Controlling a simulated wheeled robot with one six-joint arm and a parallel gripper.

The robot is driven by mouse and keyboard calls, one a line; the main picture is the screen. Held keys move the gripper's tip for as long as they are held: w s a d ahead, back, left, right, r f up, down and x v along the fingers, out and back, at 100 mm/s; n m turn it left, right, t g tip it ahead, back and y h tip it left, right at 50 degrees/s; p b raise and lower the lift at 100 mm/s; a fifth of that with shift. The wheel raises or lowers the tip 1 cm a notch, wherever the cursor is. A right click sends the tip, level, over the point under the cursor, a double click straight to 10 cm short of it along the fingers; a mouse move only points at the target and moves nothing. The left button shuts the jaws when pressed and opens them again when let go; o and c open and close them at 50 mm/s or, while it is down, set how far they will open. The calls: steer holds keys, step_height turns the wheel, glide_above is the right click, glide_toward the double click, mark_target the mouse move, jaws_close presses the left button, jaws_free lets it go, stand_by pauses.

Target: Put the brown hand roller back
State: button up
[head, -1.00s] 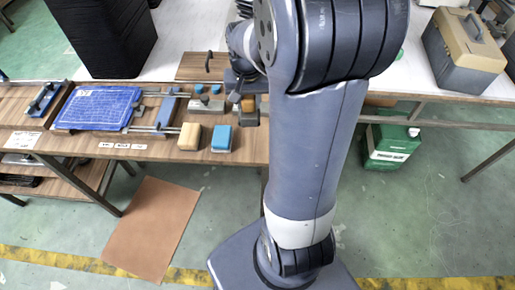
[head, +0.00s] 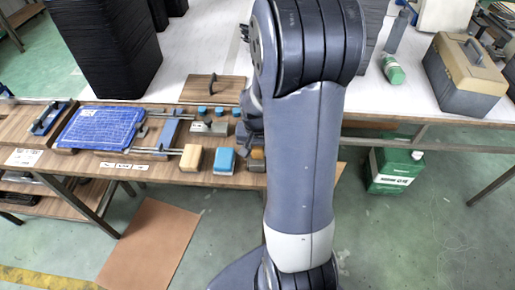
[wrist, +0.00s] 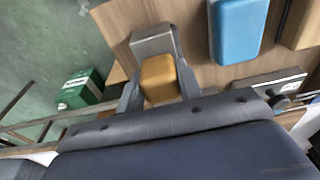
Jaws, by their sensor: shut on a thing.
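The brown hand roller shows in the wrist view as an orange-brown block (wrist: 158,78) with a grey metal piece (wrist: 152,42) directly beyond it; I cannot tell whether they are joined. My gripper (wrist: 160,90) is shut on the brown block, one finger on each side. In the head view the brown block (head: 257,153) sits at the table's front edge, right of the blue block (head: 226,160), partly hidden by my arm. Whether it touches the table is not clear.
A tan block (head: 191,158) stands left of the blue one. The blue gridded mat (head: 95,129) is farther left. A green canister (head: 393,170) stands on the floor at right.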

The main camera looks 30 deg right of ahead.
steer(key=shift+f, duration=0.1)
steer(key=shift+s+f+b, duration=0.15)
steer(key=shift+f+b, duration=0.4)
steer(key=shift+b, duration=0.05)
jaws_close()
steer(key=o, duration=1)
jaws_free()
steer(key=shift+s+a+f, duration=0.1)
steer(key=shift+o, duration=0.5)
steer(key=shift+r+p, duration=0.5)
step_height(320, 180, up, 12)
steer(key=shift+s+a+r, duration=0.25)
steer(key=shift+s+a, duration=0.1)
steer(key=shift+s, duration=0.05)
